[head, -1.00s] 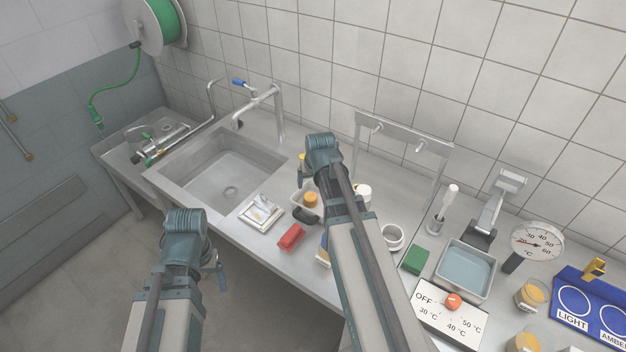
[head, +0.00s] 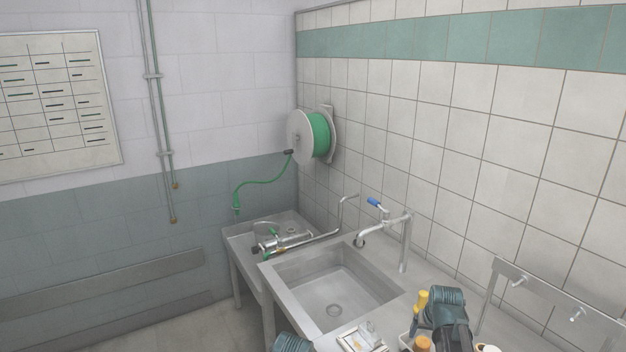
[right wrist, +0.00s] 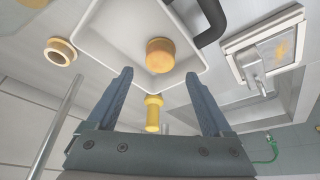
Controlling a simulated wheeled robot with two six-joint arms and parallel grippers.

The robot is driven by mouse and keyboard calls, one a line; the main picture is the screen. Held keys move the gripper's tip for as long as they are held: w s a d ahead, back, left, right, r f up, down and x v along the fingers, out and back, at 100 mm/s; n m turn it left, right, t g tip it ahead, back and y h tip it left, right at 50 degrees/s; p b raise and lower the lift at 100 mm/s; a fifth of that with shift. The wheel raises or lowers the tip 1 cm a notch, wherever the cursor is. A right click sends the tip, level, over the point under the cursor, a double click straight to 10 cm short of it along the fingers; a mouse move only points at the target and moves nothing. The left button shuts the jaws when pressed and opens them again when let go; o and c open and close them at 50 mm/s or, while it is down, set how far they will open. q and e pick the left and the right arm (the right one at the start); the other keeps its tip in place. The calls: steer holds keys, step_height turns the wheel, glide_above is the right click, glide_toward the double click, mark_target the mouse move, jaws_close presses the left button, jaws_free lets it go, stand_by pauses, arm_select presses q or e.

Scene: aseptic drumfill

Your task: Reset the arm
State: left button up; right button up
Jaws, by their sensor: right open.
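My right arm (head: 447,312) comes in at the bottom right of the head view. In the right wrist view my right gripper (right wrist: 158,76) is open, with its two fingers apart. A yellow knobbed piece (right wrist: 153,114) shows between the fingers, and I cannot tell how near it is. Beyond the fingertips is a white tray (right wrist: 112,32) with an orange-topped round item (right wrist: 160,56) in it. I see no grip on anything. Only a rounded part of my left arm (head: 292,343) shows at the bottom edge; the left gripper is out of frame.
The sink (head: 300,290) with its tap (head: 385,228) lies left of my right arm. A green hose reel (head: 316,134) hangs on the wall. A metal rack (head: 545,300) stands at the right.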

mark_target(423, 342)
steer(key=b+x, duration=0.3)
steer(key=x, duration=0.2)
steer(key=shift+b, duration=0.3)
steer(key=shift+r, duration=0.15)
